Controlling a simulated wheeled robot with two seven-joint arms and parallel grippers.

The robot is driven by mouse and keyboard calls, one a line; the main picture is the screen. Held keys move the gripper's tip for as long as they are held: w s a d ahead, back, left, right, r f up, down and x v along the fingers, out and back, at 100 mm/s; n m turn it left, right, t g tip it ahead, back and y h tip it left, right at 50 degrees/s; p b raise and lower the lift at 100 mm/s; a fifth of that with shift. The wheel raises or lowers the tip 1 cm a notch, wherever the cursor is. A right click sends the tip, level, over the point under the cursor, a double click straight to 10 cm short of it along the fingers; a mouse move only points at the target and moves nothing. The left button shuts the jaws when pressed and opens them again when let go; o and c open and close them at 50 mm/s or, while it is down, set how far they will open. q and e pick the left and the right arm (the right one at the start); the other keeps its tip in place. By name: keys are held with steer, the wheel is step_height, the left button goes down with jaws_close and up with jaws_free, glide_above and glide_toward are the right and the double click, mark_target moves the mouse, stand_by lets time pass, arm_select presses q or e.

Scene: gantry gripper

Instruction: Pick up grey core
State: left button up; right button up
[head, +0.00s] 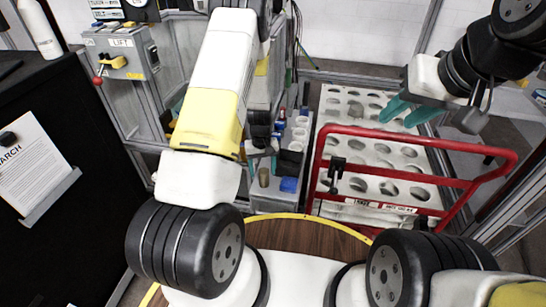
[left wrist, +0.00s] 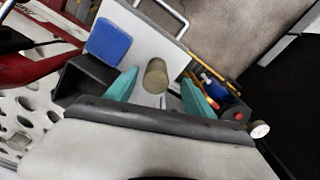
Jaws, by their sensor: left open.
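The grey core (left wrist: 156,76) is a short, olive-grey cylinder. My left gripper (left wrist: 158,88) is open, with one teal finger on each side of the core in the left wrist view. I see a gap between each finger and the core.
A blue block (left wrist: 109,43) and a black open bin (left wrist: 85,78) sit beside the core. The white rack (head: 385,152) with round holes stands at right, with a red tubular frame (head: 420,136) over it. A lift control box (head: 121,50) stands at left.

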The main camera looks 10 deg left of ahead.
mark_target(264, 178)
arm_select(q)
steer(key=f, duration=0.5)
steer(key=shift+w+d+f, duration=0.2)
steer(key=shift+w, duration=0.1)
steer(key=shift+c, duration=0.2)
jaws_close()
steer(key=c, duration=1.3)
jaws_free()
steer(key=shift+r, duration=0.15)
